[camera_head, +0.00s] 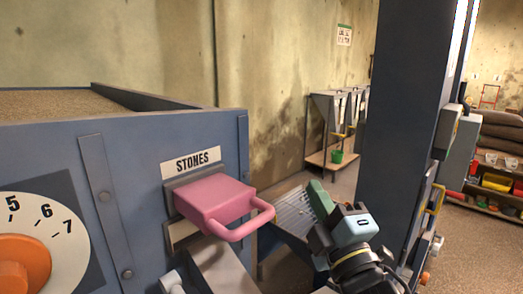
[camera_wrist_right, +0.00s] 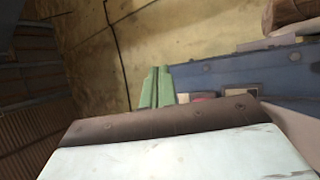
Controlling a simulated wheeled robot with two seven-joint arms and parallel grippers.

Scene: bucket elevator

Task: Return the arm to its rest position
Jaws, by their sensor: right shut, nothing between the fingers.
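My right arm comes in from the bottom right of the head view. Its gripper (camera_head: 319,196) has green fingers and is held in the air, right of the pink handle block (camera_head: 213,201) and apart from it. The fingers also show in the right wrist view (camera_wrist_right: 157,87), closed together with nothing between them. My left gripper is not in view.
A tall dark blue column (camera_head: 407,120) stands close on the right of my right arm. A grey ribbed chute (camera_head: 297,216) lies behind the gripper. An orange dial (camera_head: 22,264) is at lower left. Hoppers with a green bucket (camera_head: 337,156) stand farther back. Stocked shelves (camera_head: 496,182) are at far right.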

